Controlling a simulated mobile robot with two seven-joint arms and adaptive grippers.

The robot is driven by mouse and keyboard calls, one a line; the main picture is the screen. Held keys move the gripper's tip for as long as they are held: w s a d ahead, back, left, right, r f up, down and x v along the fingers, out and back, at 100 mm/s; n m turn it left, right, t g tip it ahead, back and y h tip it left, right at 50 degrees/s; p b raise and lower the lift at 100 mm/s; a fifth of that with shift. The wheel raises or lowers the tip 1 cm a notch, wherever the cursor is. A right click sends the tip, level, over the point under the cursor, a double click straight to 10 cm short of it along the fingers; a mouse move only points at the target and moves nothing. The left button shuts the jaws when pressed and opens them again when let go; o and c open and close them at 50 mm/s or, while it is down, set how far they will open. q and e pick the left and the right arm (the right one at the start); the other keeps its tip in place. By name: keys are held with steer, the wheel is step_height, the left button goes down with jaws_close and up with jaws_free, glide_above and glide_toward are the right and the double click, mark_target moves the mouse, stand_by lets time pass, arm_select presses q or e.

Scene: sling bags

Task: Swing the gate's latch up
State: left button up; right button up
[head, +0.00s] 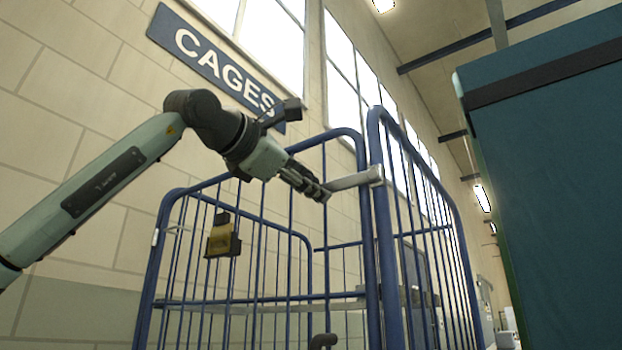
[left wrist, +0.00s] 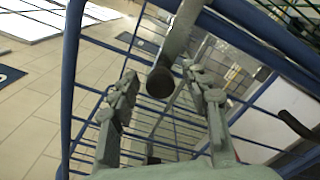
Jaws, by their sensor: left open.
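The gate's latch (head: 352,181) is a pale grey bar reaching left from a bracket at the top of the blue gate's frame (head: 380,240) in the head view. It lies close to level there. My left gripper (head: 325,193) is at its free end. In the left wrist view the latch bar (left wrist: 182,32) comes down from the top to a dark round knob (left wrist: 160,81). My left gripper (left wrist: 164,88) is open there, with one finger on each side of the knob and visible gaps between. My right gripper is in neither view.
A large dark teal box (head: 550,190) fills the right side. A wall with a CAGES sign (head: 215,65) is behind.

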arm_select(q)
steer(key=shift+w+d, duration=0.25)
jaws_close()
stand_by(0.3)
